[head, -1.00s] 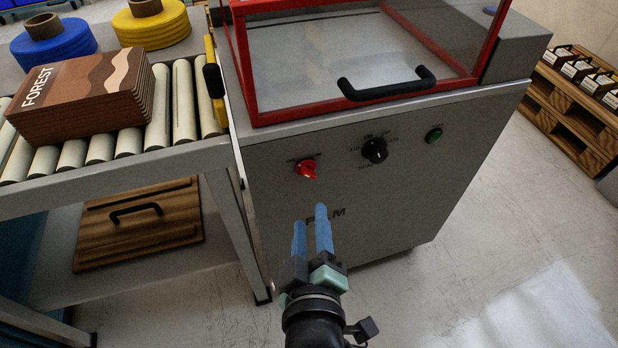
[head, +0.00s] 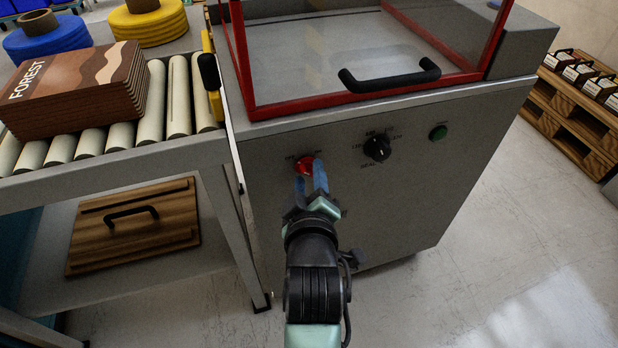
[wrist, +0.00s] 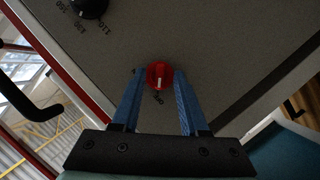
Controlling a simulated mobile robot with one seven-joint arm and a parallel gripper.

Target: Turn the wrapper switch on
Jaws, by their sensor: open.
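The wrapper machine (head: 335,215) is a grey cabinet with a red-framed clear lid. Its red rotary switch (head: 306,164) is on the left of the front panel. In the wrist view the gripper (wrist: 160,83) has one fingertip on each side of the switch. I cannot tell whether the fingers touch it.
A black dial (head: 377,148) and a green button (head: 438,132) are right of the switch. The lid's black handle (head: 390,77) juts out above. A roller conveyor (head: 180,95) with a stack of brown FOREST boxes (head: 75,95) stands left.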

